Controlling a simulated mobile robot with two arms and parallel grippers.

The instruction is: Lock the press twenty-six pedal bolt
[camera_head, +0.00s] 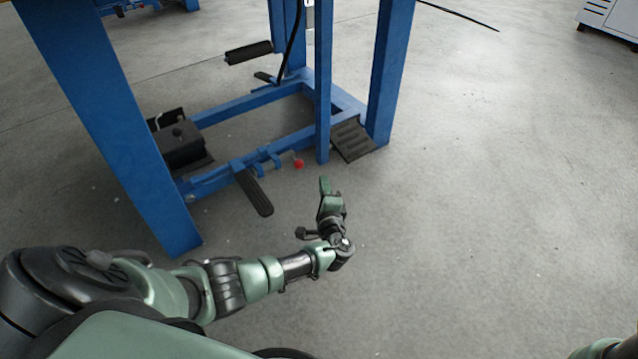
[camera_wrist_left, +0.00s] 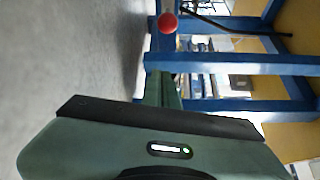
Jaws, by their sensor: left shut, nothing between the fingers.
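A bolt with a round red knob (camera_head: 299,163) sits on the low blue crossbar of the press frame, beside a long black pedal (camera_head: 254,192). The red knob (camera_wrist_left: 168,22) also shows at the top of the left wrist view, beyond the fingertips. My left gripper (camera_head: 325,184) is shut and empty, just right of and nearer than the knob, and apart from it. Its fingers (camera_wrist_left: 162,88) point toward the blue frame in the wrist view. How far the bolt is slid cannot be told. No press number is readable. My right gripper is out of view.
Blue legs (camera_head: 393,70) and a thin upright (camera_head: 323,90) stand close behind my gripper. A ribbed black plate (camera_head: 352,138) lies by the right leg. A black box (camera_head: 180,145) sits at the left. The concrete floor (camera_head: 500,200) is clear at right.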

